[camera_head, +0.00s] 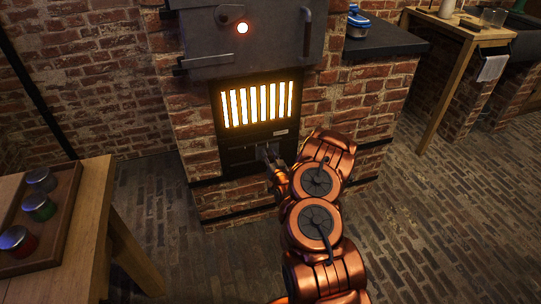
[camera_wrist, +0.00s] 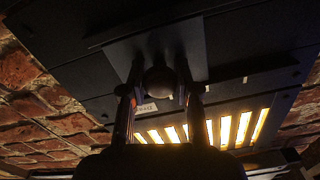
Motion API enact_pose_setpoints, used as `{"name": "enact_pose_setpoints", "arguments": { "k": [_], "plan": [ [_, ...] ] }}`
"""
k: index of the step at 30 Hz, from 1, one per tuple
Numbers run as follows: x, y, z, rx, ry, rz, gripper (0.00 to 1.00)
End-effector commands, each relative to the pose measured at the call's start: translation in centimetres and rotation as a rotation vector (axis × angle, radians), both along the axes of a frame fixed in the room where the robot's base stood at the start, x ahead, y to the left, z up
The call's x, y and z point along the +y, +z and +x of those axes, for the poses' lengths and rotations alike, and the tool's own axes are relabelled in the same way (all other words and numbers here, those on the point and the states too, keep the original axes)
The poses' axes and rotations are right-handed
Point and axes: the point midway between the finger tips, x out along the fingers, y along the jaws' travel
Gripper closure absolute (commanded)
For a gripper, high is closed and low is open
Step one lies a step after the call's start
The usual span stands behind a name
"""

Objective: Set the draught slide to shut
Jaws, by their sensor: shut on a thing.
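The draught slide's knob (camera_wrist: 159,82) is a dark round ball in front of a grey plate (camera_wrist: 190,40) in the wrist view. My gripper (camera_wrist: 160,88) is shut on this knob, one finger on each side. In the head view my gripper (camera_head: 272,156) reaches the dark front of the stove just below the glowing grate; the knob there is too small and dark to tell apart. The draught grate (camera_head: 258,103) shows several bright, uncovered slots, also seen in the wrist view (camera_wrist: 208,130). A small pale label (camera_head: 280,132) sits beneath the slots.
The brick stove (camera_head: 190,110) surrounds the grate, with a grey metal door (camera_head: 255,45) above. A wooden table (camera_head: 90,215) with a tray of jars (camera_head: 40,207) stands at left. A blue-lidded container (camera_head: 358,25) is on the dark ledge at right. The floor between is clear.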

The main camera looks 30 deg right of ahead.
Motion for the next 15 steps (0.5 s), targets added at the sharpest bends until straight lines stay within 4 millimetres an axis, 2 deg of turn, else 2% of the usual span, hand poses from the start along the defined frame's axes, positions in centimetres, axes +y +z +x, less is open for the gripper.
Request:
{"name": "enact_pose_setpoints", "arguments": {
  "k": [1,2,3,9,15],
  "plan": [
    [-0.57,0.06,-0.14,-0.001,-0.013,-0.001,1.0],
    [-0.59,0.07,-0.14,-0.001,-0.013,-0.001,0.67],
    [-0.6,0.06,-0.14,-0.001,-0.013,-0.001,0.63],
    [-0.49,0.05,-0.12,-0.001,-0.011,0.0,0.43],
    [-0.29,0.03,-0.06,-0.001,-0.008,0.0,0.43]
  ]
}}
